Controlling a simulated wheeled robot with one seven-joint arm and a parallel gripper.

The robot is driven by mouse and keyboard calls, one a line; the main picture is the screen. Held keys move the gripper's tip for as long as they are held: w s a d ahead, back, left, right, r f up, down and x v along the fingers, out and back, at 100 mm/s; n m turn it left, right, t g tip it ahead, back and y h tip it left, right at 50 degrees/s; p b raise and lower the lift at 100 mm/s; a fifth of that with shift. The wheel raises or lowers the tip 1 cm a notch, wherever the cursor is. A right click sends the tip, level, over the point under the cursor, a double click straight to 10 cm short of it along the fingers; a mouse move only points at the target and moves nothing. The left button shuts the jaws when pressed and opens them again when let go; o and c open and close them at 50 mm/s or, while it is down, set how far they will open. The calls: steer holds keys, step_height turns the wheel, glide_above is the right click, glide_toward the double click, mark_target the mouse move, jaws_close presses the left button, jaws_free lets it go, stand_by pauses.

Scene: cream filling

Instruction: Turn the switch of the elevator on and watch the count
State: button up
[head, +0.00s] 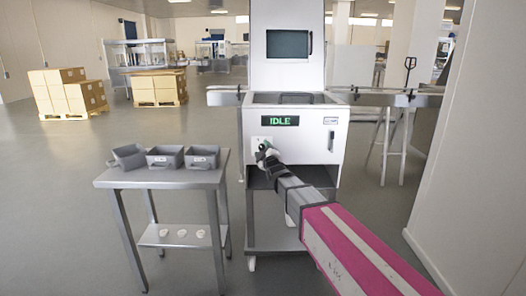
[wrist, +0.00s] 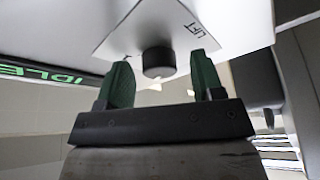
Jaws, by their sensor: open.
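The elevator switch is a dark round knob (wrist: 158,62) on a pale plate (wrist: 125,38) with "LIFT" lettering, in the wrist view. My gripper (wrist: 162,80) is open, with one green finger on each side of the knob; I cannot tell whether either finger touches it. In the head view my gripper (head: 264,150) is at the front of the white machine (head: 325,140), just below the display (head: 275,121), and hides the knob. The display reads "IDLE" in green, and its edge shows in the wrist view (wrist: 45,73).
A metal side table (head: 165,180) with several grey bins stands left of the machine, with small pale items on its lower shelf. A conveyor (head: 390,99) runs behind at right. Boxes on pallets (head: 66,92) stand far left. A wall (head: 465,150) closes the right side.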

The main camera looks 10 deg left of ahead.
steer(key=shift+w+a, duration=0.1)
steer(key=c, duration=0.9)
steer(key=shift+m, duration=0.4)
steer(key=m+t+h, duration=0.1)
steer(key=m, duration=0.2)
steer(key=m+t, duration=0.1)
steer(key=m, duration=0.3)
steer(key=shift+a+f+t+h, duration=0.1)
steer(key=shift+t+h, duration=0.2)
steer(key=shift+h, duration=0.1)
steer(key=m+t+h, duration=0.1)
steer(key=m+h, duration=0.1)
steer(key=m, duration=0.2)
steer(key=m+h, duration=0.2)
steer(key=m, duration=0.2)
steer(key=shift+a+t, duration=0.1)
steer(key=shift+t, duration=0.3)
steer(key=shift+m, duration=0.6)
steer(key=o, duration=0.9)
